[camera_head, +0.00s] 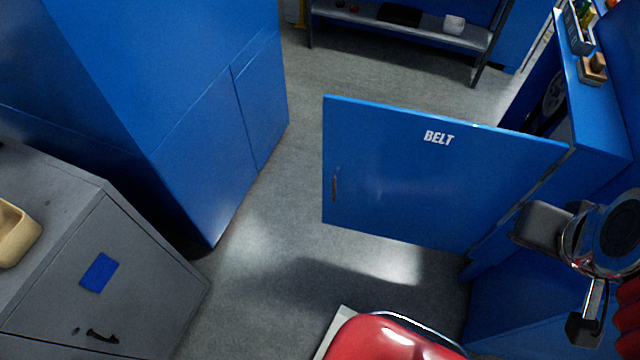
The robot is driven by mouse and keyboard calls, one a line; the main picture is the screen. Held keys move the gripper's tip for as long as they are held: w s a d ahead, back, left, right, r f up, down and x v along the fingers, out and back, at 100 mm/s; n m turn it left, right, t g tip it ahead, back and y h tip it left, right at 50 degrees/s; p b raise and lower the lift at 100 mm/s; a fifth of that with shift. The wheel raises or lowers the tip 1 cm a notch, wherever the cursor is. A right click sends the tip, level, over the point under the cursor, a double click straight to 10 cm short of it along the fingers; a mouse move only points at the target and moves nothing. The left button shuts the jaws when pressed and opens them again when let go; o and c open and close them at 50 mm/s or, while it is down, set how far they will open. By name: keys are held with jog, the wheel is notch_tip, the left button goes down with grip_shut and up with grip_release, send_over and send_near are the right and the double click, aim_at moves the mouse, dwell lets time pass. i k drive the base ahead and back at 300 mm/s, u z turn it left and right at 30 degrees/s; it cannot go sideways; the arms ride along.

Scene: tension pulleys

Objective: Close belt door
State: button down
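The belt door (415,185) is a flat blue panel with the white word BELT near its top edge. It stands wide open, swung out from the blue cabinet (608,125) at the right. Its hinge side is at the right and its free edge is at the left. A small dark handle (334,188) sits near the free edge. Part of the cabinet's dark opening with a round pulley (553,92) shows behind the door. Parts of my arm show at the lower right, in front of the cabinet. I cannot make out the gripper's fingers or whether they hold anything.
A tall blue cabinet (200,110) and a grey cabinet (130,270) stand at the left. A low shelf (420,22) is at the back. Small items sit on the blue cabinet's top at the right. Grey floor (270,230) is clear left of the door.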

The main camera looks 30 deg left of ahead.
aim_at(416, 177)
jog(key=k, duration=1.55)
jog(key=u, duration=0.8)
jog(key=i, duration=1.65)
jog(key=u, duration=0.05)
